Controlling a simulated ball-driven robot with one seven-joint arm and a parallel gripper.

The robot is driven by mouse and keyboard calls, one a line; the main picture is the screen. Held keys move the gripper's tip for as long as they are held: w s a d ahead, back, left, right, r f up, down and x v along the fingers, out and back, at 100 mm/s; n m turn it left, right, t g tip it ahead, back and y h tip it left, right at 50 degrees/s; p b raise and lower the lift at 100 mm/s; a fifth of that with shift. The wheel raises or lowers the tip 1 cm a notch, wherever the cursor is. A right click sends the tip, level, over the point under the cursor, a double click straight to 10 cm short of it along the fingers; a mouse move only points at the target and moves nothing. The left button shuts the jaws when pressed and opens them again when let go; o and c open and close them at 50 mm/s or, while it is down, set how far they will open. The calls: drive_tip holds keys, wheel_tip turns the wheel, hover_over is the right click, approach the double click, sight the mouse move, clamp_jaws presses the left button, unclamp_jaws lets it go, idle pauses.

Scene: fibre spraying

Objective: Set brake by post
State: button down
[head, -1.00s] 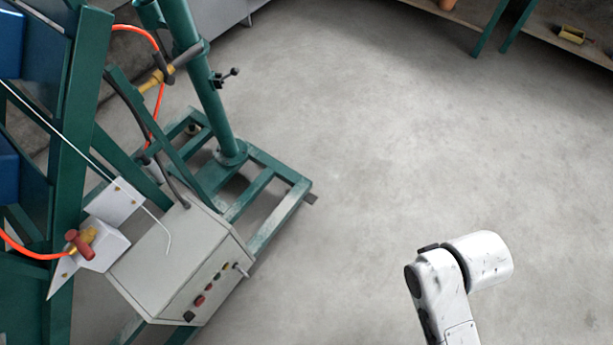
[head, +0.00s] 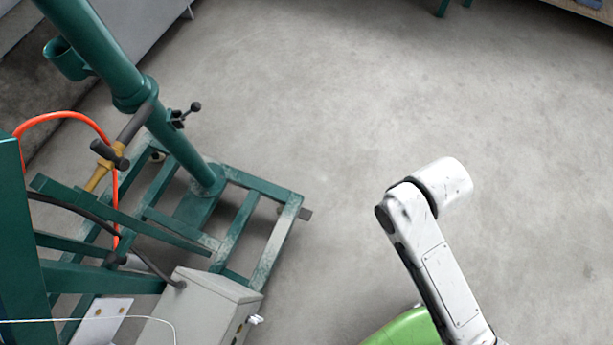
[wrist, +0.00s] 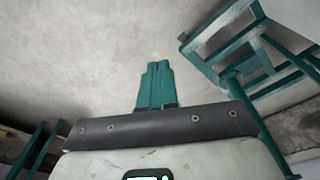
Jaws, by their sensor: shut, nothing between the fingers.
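The green post (head: 160,125) stands on a green floor frame (head: 281,231) at the left of the head view. A small black lever with a ball end (head: 186,113) sticks out from the post's right side. A grey stub (head: 305,213) shows at the frame's right corner; I cannot tell which part is the brake. My gripper (wrist: 157,66) shows in the wrist view with its teal fingers together and empty, over bare floor. It is apart from the green frame (wrist: 236,45) at the upper right. My gripper does not show in the head view.
A grey control box (head: 205,305) stands in front of the frame. An orange hose (head: 62,116) and a yellow-handled fitting (head: 100,172) hang left of the post. The floor (head: 400,100) in the middle and to the right is clear. Shelving legs (head: 443,6) stand at the back.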

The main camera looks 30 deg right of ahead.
drive_tip(key=w+a+f+n+b, duration=0.2)
drive_tip(key=w+f+n+b, duration=0.3)
drive_tip(key=f+b, duration=0.5)
drive_tip(key=n+g+y+b, duration=0.2)
drive_tip(key=n+b, duration=1.1)
drive_tip(key=b, duration=0.3)
hover_over(308, 216)
drive_tip(key=s+d, duration=0.1)
drive_tip(key=s, duration=0.2)
wheel_tip(308, 216, down, 25)
drive_tip(key=w+d+f+n+g+b, duration=0.1)
drive_tip(key=w+f+n+b, duration=0.6)
drive_tip(key=f+b, duration=0.1)
drive_tip(key=shift+f+n+g+b, duration=0.3)
drive_tip(key=shift+n+b, duration=0.1)
drive_tip(key=shift+b, duration=0.15)
drive_tip(key=shift+w+d, duration=0.1)
drive_tip(key=b+x, duration=0.7)
drive_tip(key=x, duration=0.5)
drive_tip(key=shift+d+f, duration=0.1)
drive_tip(key=shift+f, duration=0.25)
drive_tip(key=shift+d+f+b, duration=0.1)
drive_tip(key=shift+f+b, duration=0.4)
drive_tip(key=shift+f, duration=0.1)
drive_tip(key=shift+s+r+y+p, duration=0.1)
drive_tip(key=shift+s+y+p, duration=0.2)
drive_tip(key=shift+p, duration=0.25)
